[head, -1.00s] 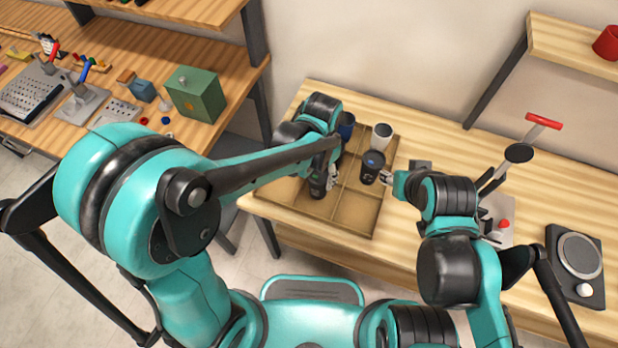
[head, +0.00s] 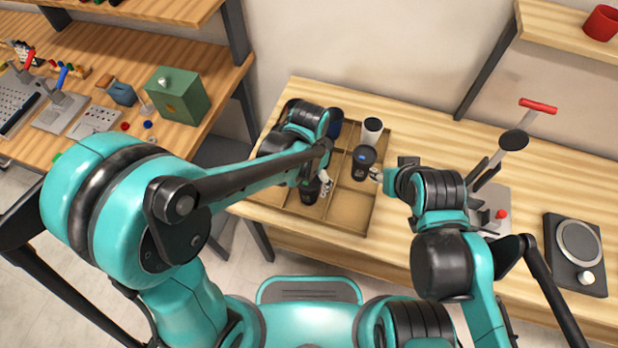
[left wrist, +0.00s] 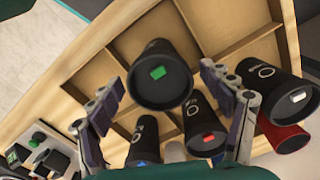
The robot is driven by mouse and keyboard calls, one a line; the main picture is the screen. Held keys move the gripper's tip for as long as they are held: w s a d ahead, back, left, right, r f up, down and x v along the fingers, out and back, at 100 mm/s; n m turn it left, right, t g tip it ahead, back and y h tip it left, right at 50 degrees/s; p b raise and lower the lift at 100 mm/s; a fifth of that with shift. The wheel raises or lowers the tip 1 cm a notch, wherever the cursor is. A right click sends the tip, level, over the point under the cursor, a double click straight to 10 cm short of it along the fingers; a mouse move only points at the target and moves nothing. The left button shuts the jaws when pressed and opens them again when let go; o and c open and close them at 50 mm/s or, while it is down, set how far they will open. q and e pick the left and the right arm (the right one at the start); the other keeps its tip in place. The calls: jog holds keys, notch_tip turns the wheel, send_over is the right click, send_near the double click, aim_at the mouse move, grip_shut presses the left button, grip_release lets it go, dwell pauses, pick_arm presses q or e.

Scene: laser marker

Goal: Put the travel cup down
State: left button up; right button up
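The travel cup is dark with a black lid; it stands upright at the tray's near-left part in the head view (head: 309,192) and shows with a green tag in the left wrist view (left wrist: 160,80). My left gripper (head: 322,183) is at this cup. In the left wrist view its two fingers (left wrist: 162,75) are spread on either side of the cup, with gaps between them and the lid. The cup's base is hidden, so its contact with the tray cannot be told. My right gripper (head: 377,174) is beside another dark cup (head: 364,162); its finger opening is unclear.
The divided wooden tray (head: 345,222) has bare compartments near its front. A press-like device (head: 490,205) and a round-topped black device (head: 577,250) are at the right.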

pick_arm(q)
jog(key=shift+r, duration=0.15)
notch_tip(320, 180, up, 12)
jog(key=p, duration=0.5)
jog(key=s+a+r+n+t, duration=0.2)
jog(key=a+n+t, duration=0.1)
jog(key=a, duration=0.6)
jog(key=s+a+r+n+t, duration=0.2)
jog(key=s+a+n+t, duration=0.1)
jog(key=a, duration=0.5)
jog(key=shift+s+a+r+n+t, duration=0.2)
jog(key=shift+a+r+n+t, duration=0.3)
jog(key=shift+n, duration=0.5)
jog(key=shift+d+f+b, duration=0.1)
jog(key=shift+d+b, duration=0.05)
jog(key=shift+b, duration=0.15)
notch_tip(320, 180, down, 4)
jog(key=b, duration=0.3)
jog(key=shift+r, duration=0.25)
